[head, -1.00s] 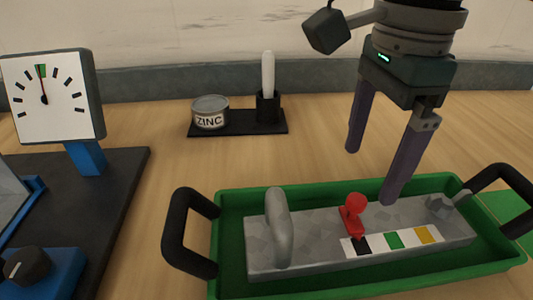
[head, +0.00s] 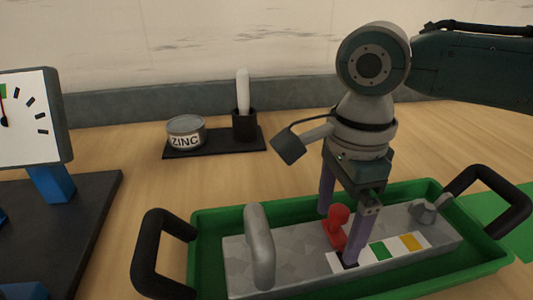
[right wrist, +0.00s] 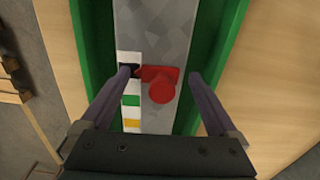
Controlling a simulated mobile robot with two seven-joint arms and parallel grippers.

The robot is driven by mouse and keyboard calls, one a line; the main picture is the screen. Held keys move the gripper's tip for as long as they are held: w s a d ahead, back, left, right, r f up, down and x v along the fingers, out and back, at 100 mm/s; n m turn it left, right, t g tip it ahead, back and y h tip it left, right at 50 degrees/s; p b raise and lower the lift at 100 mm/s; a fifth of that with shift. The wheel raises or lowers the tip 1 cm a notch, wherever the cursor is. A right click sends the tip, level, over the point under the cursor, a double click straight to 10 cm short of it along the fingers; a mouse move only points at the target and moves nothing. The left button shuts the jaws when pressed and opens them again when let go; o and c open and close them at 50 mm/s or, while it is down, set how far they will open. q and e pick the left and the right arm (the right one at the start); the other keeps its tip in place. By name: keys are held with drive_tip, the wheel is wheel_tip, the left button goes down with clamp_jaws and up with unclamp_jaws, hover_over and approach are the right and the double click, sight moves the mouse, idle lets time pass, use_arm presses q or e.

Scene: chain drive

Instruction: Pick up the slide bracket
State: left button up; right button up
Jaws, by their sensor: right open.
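The red slide bracket (head: 337,228), with a round knob, sits on a long grey block (head: 300,242) in a green tray. It also shows in the right wrist view (right wrist: 161,89). My right gripper (head: 336,238) is open and low, with one finger on each side of the red bracket. In the right wrist view, the gripper (right wrist: 162,74) has its left fingertip over the black patch and its right fingertip beyond the block's edge. My left gripper is out of view.
The green tray (head: 200,225) has black handles at both ends. A grey handle (head: 260,245) rises from the block's left part. A zinc tin (head: 186,132) and a white stick in a black cup (head: 244,123) stand behind. A dial (head: 38,120) is at left.

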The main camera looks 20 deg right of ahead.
drive_tip(key=shift+c, duration=0.2)
clamp_jaws()
idle(0.5)
drive_tip(key=shift+r, duration=0.1)
